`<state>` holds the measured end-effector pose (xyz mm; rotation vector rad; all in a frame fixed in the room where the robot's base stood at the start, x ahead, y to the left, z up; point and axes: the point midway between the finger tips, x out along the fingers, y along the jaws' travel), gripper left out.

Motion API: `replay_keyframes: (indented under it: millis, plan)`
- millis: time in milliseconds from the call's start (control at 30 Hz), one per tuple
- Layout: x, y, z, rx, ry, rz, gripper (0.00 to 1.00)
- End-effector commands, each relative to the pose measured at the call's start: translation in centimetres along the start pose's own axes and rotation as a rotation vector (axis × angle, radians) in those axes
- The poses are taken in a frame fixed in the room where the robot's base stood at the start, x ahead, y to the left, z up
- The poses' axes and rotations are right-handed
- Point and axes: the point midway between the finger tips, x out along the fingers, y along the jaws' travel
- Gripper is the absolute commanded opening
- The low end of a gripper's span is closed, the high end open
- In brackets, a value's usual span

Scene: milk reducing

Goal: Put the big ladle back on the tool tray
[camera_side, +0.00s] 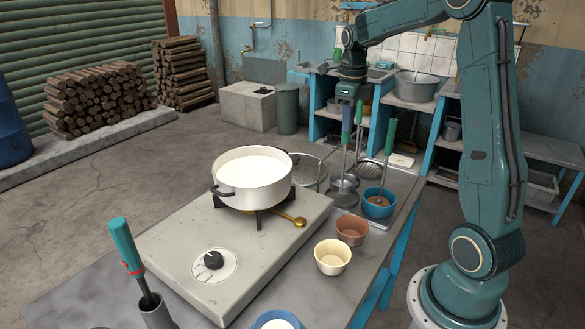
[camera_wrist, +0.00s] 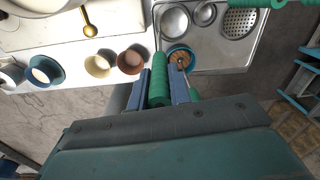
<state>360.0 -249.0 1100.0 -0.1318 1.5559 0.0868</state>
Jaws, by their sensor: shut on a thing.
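My gripper (camera_side: 347,98) is shut on the green handle of the big ladle (camera_side: 346,132), which hangs close to upright below it. In the wrist view, the fingers of my gripper (camera_wrist: 160,78) close around the ladle's green handle (camera_wrist: 160,66). A large round steel bowl, apparently the held ladle's (camera_wrist: 174,22), shows over the metal tool tray (camera_wrist: 225,56). The tray also shows in the side view (camera_side: 376,222). I cannot tell whether the ladle touches it. A smaller ladle (camera_wrist: 205,12) and a perforated skimmer (camera_wrist: 240,22) lie on the tray.
A blue bowl (camera_side: 379,208) with a green-handled tool stands by the tray's near side. A brown bowl (camera_side: 352,230) and a cream bowl (camera_side: 333,257) stand nearer. A white pot of milk (camera_side: 252,178) sits on the burner at left, with a golden spoon (camera_side: 290,220) beside it.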

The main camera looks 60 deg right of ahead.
Motion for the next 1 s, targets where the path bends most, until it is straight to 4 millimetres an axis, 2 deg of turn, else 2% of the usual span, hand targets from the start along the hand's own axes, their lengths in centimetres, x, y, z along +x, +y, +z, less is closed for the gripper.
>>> replay_keyframes:
  millis: [233, 600, 1000]
  plan:
    - [0.5, 0.0, 0.0, 0.001, 0.001, 0.001, 0.00]
    - [4.0, 0.1, -0.1, 0.001, 0.001, 0.001, 0.00]
    - [4.3, 0.1, -0.1, 0.001, 0.000, 0.000, 0.00]
